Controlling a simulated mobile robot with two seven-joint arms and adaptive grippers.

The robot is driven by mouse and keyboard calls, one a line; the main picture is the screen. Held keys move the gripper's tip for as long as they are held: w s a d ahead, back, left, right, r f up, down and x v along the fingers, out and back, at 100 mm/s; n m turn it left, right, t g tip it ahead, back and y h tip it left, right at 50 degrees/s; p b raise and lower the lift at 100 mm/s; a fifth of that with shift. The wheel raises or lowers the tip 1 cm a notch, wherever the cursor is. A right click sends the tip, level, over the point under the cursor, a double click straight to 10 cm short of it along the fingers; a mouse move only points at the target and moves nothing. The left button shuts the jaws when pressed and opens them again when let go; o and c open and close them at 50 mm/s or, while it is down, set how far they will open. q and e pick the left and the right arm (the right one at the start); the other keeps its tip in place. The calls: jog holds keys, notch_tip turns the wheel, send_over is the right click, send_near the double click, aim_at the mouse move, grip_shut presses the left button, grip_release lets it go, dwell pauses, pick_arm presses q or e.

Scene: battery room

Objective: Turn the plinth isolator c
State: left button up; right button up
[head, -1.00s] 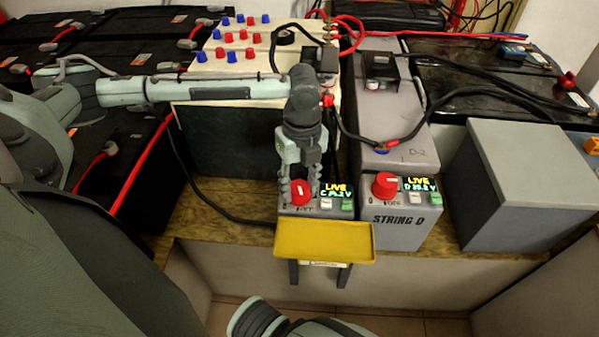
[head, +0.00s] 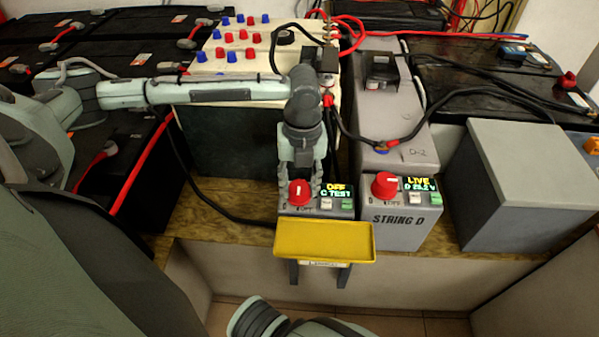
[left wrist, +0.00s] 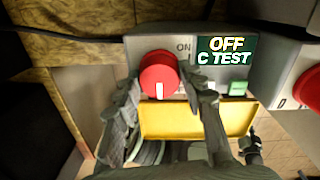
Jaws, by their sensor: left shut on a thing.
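The isolator of string C is a grey box with a red round knob (head: 299,192) that has a white mark. Its display (head: 337,190) reads OFF and C TEST. My left gripper (head: 300,190) reaches down from above with its fingers on both sides of the knob, shut on it. In the left wrist view the red knob (left wrist: 159,74) sits between the fingers, its white mark pointing toward the bottom of the picture, and the display (left wrist: 224,52) reads OFF, C TEST. My right gripper is not in view.
The STRING D box (head: 396,221) with its own red knob (head: 385,185) and a LIVE display stands close on the right. A yellow tray (head: 324,241) juts out in front. A grey block (head: 520,175) stands further right. Black cables run behind.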

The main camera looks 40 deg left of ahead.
aim_at(301, 187)
pick_arm(q)
jog(key=o, duration=1.2)
jog(key=shift+c, duration=0.2)
jog(key=shift+r, duration=0.15)
notch_tip(301, 187, up, 12)
jog(key=shift+d, duration=0.15)
